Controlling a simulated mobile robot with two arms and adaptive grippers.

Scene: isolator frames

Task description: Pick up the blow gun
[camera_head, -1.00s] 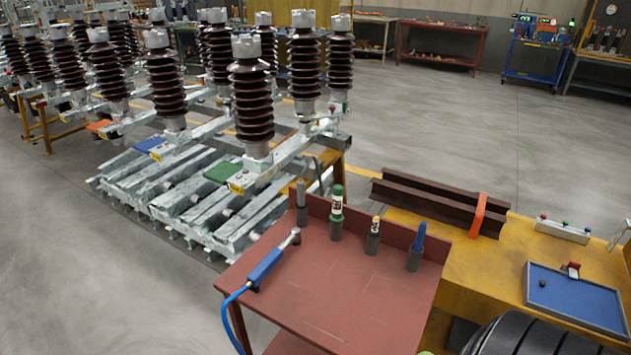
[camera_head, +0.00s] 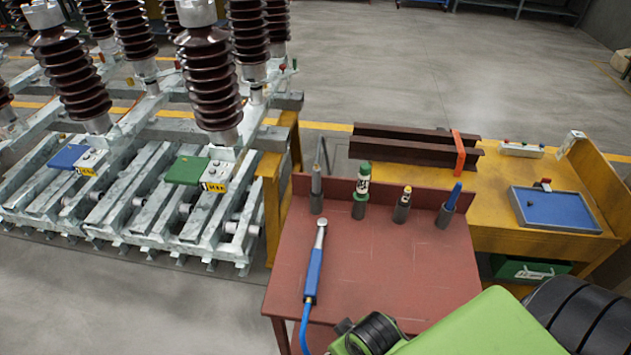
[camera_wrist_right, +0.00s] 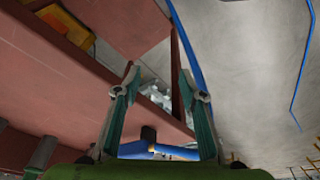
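The blow gun (camera_head: 314,274) has a blue body and a metal nozzle. It lies on the left part of the red table top (camera_head: 375,265), nozzle toward the back, with a blue hose (camera_head: 306,325) running off the front edge. In the right wrist view my right gripper (camera_wrist_right: 160,78) shows two teal fingers spread apart, with nothing clearly held between them. A blue hose (camera_wrist_right: 188,42) passes beyond the fingers. A blue piece low between the fingers cannot be told for sure. In the head view my green arm covers the table's front right. My left gripper is not in view.
Holders along the table's back edge carry a green-and-white bottle (camera_head: 363,180), a small bottle (camera_head: 405,198) and a blue-handled tool (camera_head: 453,197). A yellow bench (camera_head: 490,200) with a blue tray (camera_head: 553,210) adjoins at right. Insulators on a metal frame (camera_head: 235,215) stand at left.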

